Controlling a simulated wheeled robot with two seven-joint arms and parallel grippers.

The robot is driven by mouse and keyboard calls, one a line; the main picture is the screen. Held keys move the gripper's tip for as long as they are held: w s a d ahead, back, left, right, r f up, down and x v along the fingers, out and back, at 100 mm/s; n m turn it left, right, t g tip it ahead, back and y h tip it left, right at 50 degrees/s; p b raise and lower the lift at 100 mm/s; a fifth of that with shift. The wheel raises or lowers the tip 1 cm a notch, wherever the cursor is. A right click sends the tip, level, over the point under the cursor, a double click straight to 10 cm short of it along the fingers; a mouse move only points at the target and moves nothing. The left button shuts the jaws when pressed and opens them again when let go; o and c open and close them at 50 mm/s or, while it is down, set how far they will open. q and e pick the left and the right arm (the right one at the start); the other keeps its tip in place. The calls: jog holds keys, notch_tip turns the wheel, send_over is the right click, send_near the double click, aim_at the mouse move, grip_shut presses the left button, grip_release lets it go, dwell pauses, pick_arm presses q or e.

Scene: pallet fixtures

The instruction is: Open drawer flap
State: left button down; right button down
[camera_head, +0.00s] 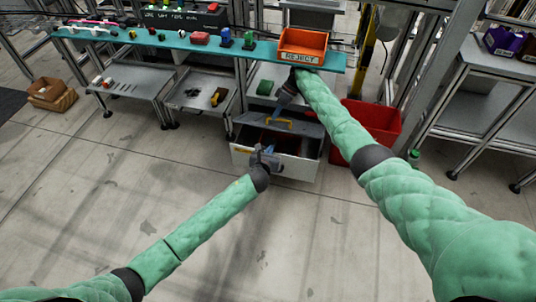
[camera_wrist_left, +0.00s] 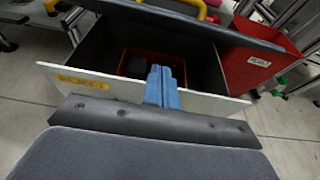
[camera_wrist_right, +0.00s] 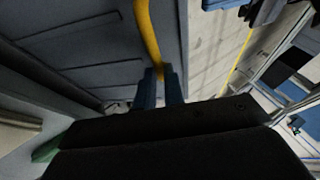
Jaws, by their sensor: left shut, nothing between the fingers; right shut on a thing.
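The drawer (camera_head: 297,167) stands low under the workbench, with a white front and a yellow label in the left wrist view (camera_wrist_left: 82,81). Its grey flap (camera_head: 307,128) is tilted up toward the back, and the drawer's inside is exposed. The flap carries a yellow handle (camera_head: 296,124). My right gripper (camera_head: 272,118) is shut on this handle; in the right wrist view the yellow bar (camera_wrist_right: 148,35) runs between the blue fingers (camera_wrist_right: 160,88). My left gripper (camera_head: 265,150) is shut and empty above the drawer's front edge; its blue fingers (camera_wrist_left: 162,88) are together in the left wrist view.
A red-orange container (camera_wrist_left: 175,65) lies inside the drawer. A red bin (camera_head: 372,128) stands right of it. An orange reject bin (camera_head: 303,44) sits on the teal bench top (camera_head: 165,42) with several small parts. Open floor (camera_head: 120,170) lies in front.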

pick_arm(q)
jog(key=w+d+r, duration=0.1)
jog(key=w+r, duration=0.1)
jog(key=w, duration=0.4)
jog(key=shift+d, duration=0.35)
jog(key=shift+w, duration=0.15)
jog(key=shift+w+d+r, duration=0.1)
jog(key=shift+w+r, duration=0.35)
jog(key=shift+r, duration=0.4)
pick_arm(e)
jog(key=shift+s+f, duration=0.1)
jog(key=shift+f, duration=0.05)
jog(key=c, duration=1.5)
grip_release()
pick_arm(q)
jog(key=shift+s+f, duration=0.1)
jog(key=shift+f, duration=0.05)
